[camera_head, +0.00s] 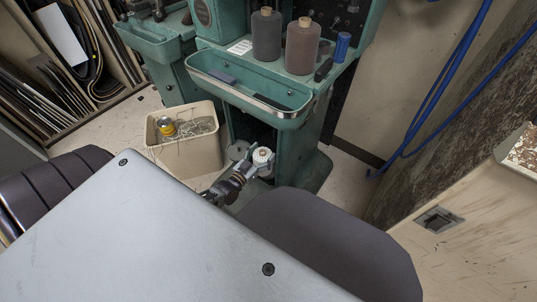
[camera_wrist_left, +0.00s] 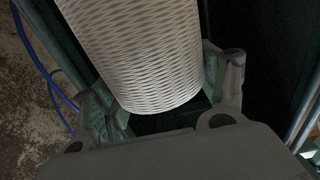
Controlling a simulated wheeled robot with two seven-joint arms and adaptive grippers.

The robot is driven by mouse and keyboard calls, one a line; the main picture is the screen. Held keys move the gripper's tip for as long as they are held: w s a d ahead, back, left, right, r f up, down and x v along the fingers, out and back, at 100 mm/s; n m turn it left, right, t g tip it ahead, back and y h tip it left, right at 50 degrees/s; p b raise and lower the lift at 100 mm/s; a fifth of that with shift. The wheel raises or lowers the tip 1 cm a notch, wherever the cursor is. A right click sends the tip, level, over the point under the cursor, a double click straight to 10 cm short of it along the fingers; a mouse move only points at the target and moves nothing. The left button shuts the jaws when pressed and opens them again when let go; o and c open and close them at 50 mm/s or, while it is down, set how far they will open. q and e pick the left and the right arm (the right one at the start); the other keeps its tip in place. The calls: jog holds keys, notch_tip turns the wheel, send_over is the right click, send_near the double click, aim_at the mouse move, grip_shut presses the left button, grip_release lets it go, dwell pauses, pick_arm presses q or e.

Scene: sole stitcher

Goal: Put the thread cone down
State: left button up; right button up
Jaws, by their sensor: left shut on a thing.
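The thread cone (camera_wrist_left: 140,50) is white with a woven pattern and fills the upper middle of the left wrist view. In the head view its pale top (camera_head: 262,155) shows small, below the green machine's tray. My left gripper (camera_head: 255,164) is shut on the cone, with a finger on either side of it; the fingers also show in the left wrist view (camera_wrist_left: 170,105). I cannot tell whether the cone's base touches anything. My right gripper is not in view.
The green machine (camera_head: 300,120) stands behind the cone, with its tray (camera_head: 250,92) above. Two thread cones, brown (camera_head: 302,46) and dark grey (camera_head: 266,36), stand on its shelf. A beige bin (camera_head: 185,150) with scraps and a yellow can is at left. Blue cables (camera_head: 430,110) hang at right.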

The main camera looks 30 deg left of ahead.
pick_arm(q)
jog(key=shift+w+d+b, duration=0.1)
jog(key=shift+w+b, duration=0.3)
jog(key=shift+w, duration=1.2)
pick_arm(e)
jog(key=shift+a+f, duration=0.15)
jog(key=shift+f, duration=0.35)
pick_arm(q)
jog(key=shift+w, duration=0.1)
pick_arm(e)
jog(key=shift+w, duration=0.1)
pick_arm(q)
jog(key=shift+w+f+b, duration=0.2)
jog(key=shift+f+b, duration=0.55)
jog(key=shift+f, duration=0.1)
jog(key=shift+w+f+b, duration=0.2)
jog(key=shift+f+b, duration=0.55)
jog(key=shift+f, duration=0.1)
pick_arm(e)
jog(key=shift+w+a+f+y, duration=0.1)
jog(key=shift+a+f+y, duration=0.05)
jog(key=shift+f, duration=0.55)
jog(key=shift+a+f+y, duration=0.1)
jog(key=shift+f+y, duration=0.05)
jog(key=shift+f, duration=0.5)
pick_arm(q)
jog(key=shift+f, duration=0.1)
jog(key=o, duration=1.3)
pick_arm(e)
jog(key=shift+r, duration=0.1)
